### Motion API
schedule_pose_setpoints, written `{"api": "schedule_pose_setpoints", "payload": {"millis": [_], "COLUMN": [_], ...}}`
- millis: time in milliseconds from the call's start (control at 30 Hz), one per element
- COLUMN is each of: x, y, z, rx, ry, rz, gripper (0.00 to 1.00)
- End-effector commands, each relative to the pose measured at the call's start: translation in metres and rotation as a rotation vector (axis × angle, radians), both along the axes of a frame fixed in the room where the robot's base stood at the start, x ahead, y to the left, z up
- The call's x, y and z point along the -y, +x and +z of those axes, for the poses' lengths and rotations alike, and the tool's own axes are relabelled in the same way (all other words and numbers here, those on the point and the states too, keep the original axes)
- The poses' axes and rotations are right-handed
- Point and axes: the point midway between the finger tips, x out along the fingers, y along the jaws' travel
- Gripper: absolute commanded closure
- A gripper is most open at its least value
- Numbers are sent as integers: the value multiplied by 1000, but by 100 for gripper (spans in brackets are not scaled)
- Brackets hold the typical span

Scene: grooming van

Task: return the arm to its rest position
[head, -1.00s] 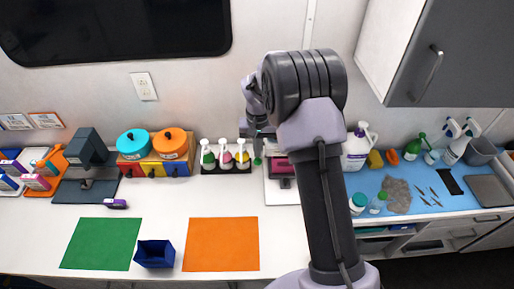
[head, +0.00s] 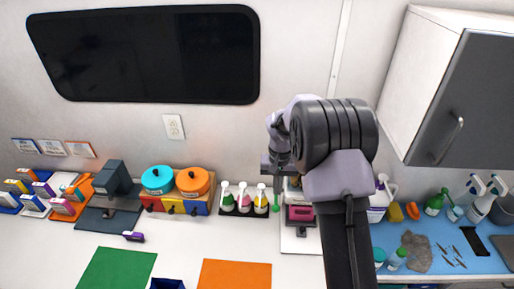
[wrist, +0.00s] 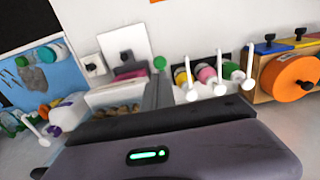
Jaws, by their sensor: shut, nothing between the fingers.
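My arm rises from the lower right of the head view and is folded up high above the counter. My gripper (head: 277,172) hangs at its left side, partly hidden by the arm's dark joint. It is shut and empty, and nothing is held. In the wrist view my gripper's dark body fills the bottom. The gripper is in front of the wall, above the pink and white device (head: 300,214) and to the right of the bottle rack (head: 243,213).
A green mat (head: 117,270) and an orange mat (head: 234,275) lie in front. A grey cabinet (head: 452,100) juts out at the upper right.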

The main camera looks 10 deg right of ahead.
Motion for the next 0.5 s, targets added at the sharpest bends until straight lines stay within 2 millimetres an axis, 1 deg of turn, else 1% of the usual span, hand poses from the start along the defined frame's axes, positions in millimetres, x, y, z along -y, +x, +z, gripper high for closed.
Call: {"api": "schedule_pose_setpoints", "payload": {"millis": [67,133,167,200,267,300,333,367,400,467,500], "x": [-2,-10,-14,-22,-35,-43,-49,-55,-62,-71,-76], "y": [-2,-13,-22,-40,-76,-103,-124,-145,-174,-215,-238], "z": [5,20,30,42,58,65,68,68,65,54,45], "rx": [15,54,80,118,180,221,252,283,324,377,408], "ry": [2,11,18,28,49,64,76,88,105,130,145], "rz": [-3,-11,-15,-23,-37,-46,-52,-57,-65,-76,-81], "gripper": [100,100,100,100,100,100,100,100,100,100,100]}}
